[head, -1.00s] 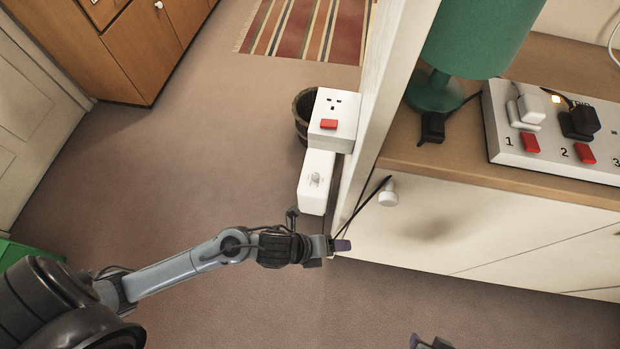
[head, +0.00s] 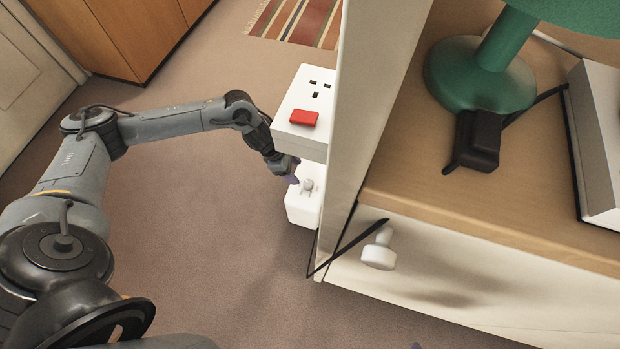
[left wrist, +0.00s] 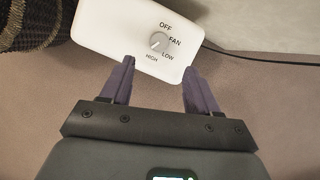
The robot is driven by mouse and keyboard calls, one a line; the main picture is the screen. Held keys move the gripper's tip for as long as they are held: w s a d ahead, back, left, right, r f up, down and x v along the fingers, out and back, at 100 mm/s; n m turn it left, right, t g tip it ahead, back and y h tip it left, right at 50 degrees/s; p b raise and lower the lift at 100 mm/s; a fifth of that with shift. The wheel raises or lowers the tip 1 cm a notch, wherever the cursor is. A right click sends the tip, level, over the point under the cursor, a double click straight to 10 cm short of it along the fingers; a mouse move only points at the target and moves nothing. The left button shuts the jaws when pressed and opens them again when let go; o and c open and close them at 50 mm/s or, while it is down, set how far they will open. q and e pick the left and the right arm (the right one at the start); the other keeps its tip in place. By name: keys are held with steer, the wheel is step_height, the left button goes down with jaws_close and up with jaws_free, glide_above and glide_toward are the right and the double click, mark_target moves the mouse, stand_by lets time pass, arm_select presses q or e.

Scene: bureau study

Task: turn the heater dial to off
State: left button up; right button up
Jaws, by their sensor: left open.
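The heater dial (head: 307,186) is a small pale knob on a white box (head: 302,209) beside the cabinet's side panel. In the left wrist view the dial (left wrist: 159,42) is grey, ringed by the labels OFF, FAN, LOW and HIGH, and its pointer mark appears to face HIGH. Only a purple sliver, likely my right gripper (head: 416,346), shows at the bottom edge.
A white socket with a red switch (head: 304,118) sits just above the dial box, close to my left wrist. A black cable (head: 345,246) runs beside the box. The cabinet (head: 460,277) with a white knob (head: 379,250) is on the right. Open floor lies left.

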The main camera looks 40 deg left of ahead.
mark_target(308, 183)
arm_select(q)
steer(key=x, duration=0.1)
steer(key=b+x, duration=0.1)
steer(key=x, duration=0.1)
steer(key=shift+s+f, duration=0.15)
steer(key=shift+s, duration=0.1)
steer(key=b+x, duration=0.1)
steer(key=x, duration=0.1)
steer(key=w+b+x, duration=0.1)
steer(key=x, duration=0.1)
steer(key=shift+w+d+f+b, duration=0.1)
steer(key=shift+d+f+b, duration=0.1)
steer(key=shift+f+b, duration=0.1)
steer(key=shift+d+f, duration=0.15)
steer(key=shift+f, duration=0.3)
steer(key=shift+w+f, duration=0.1)
arm_select(e)
step_height(308, 183, down, 5)
steer(key=shift+s+d+r, duration=0.1)
steer(key=shift+s, duration=0.05)
arm_select(q)
steer(key=c, duration=1)
